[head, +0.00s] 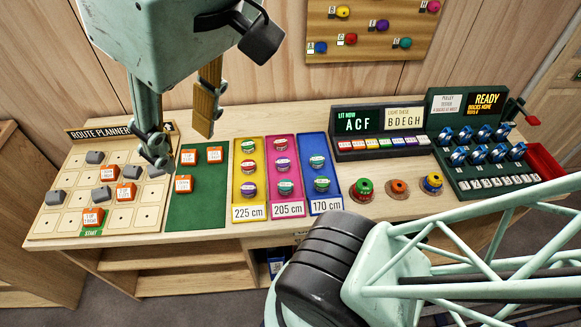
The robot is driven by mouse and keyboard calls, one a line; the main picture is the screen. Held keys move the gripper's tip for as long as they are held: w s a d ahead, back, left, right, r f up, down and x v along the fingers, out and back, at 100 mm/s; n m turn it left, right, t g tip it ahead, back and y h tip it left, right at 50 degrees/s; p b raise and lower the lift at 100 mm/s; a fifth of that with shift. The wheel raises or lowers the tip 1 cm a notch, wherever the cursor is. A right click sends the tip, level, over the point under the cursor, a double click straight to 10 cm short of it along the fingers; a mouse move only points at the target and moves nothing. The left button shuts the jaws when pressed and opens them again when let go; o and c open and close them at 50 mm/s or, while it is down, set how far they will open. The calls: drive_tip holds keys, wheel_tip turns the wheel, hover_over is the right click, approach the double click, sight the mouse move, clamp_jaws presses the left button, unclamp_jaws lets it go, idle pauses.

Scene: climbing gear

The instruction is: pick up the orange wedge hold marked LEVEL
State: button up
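Several orange wedge holds with small white labels are in the head view. Three sit on the green panel: an upper left one (188,158), an upper right one (214,155) and a lower left one (183,184). Others sit on the route planner board (62,222): one near its centre (131,172), one just below (125,192) and one near START (92,217). The labels are too small to tell which reads LEVEL. My gripper (181,146) is open and appears empty, its fingers wide apart above the planner's right edge and the green panel.
Grey blocks (108,172) stand among the planner's squares. Yellow, pink and blue trays (247,194) with round holds lie right of the green panel (205,211). Further right are a lit letter display (384,122) and a pulley station (483,150). The green panel's lower part is bare.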

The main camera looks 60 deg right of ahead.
drive_tip(key=shift+s+f, duration=0.25)
drive_tip(key=shift+f, duration=0.15)
drive_tip(key=o, duration=0.4)
